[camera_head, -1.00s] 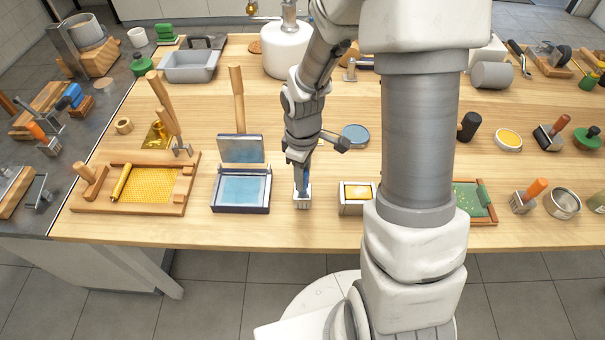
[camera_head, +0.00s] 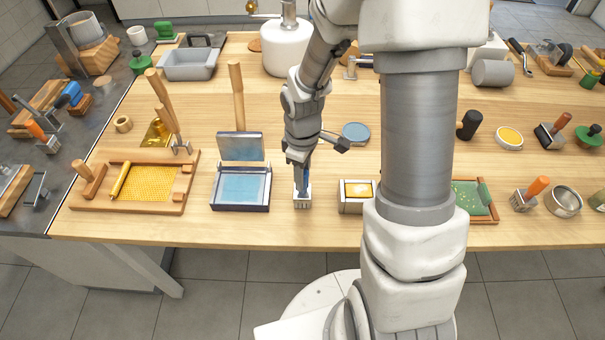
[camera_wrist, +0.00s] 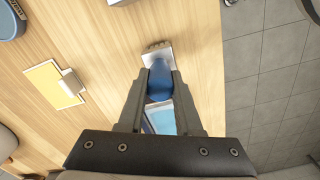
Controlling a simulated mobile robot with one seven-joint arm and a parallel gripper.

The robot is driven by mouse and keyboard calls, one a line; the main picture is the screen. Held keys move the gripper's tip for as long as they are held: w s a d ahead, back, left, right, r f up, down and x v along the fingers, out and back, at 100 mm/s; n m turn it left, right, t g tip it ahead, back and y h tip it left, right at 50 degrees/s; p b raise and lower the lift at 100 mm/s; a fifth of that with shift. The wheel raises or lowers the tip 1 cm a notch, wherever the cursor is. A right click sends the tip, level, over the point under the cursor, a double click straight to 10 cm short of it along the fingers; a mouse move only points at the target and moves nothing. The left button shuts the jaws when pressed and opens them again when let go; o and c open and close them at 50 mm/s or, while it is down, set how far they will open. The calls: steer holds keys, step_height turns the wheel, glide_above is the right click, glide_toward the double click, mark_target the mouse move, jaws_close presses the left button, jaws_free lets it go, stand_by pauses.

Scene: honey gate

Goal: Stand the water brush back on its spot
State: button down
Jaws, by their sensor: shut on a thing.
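The water brush has a blue handle and a pale, silvery head. It shows upright near the table's front edge in the head view (camera_head: 302,196), and from above in the wrist view (camera_wrist: 157,54). My gripper (camera_head: 302,168) is shut on the blue handle from above; its two fingers flank the handle in the wrist view (camera_wrist: 160,74). I cannot tell whether the brush head touches the table or hangs just above it. No marked spot shows under it.
A blue pad box (camera_head: 241,208) with its lid up stands just left of the brush. A small box with a yellow top (camera_head: 357,208) stands close on the right. A blue round lid (camera_head: 355,133) lies behind. Bare wood (camera_head: 270,228) shows along the front edge.

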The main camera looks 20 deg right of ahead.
steer(key=shift+f+b, duration=0.45)
steer(key=shift+f, duration=0.2)
steer(key=c, duration=0.5)
jaws_free()
steer(key=shift+r, duration=0.1)
steer(key=shift+r+p, duration=3.4)
steer(key=shift+r, duration=0.6)
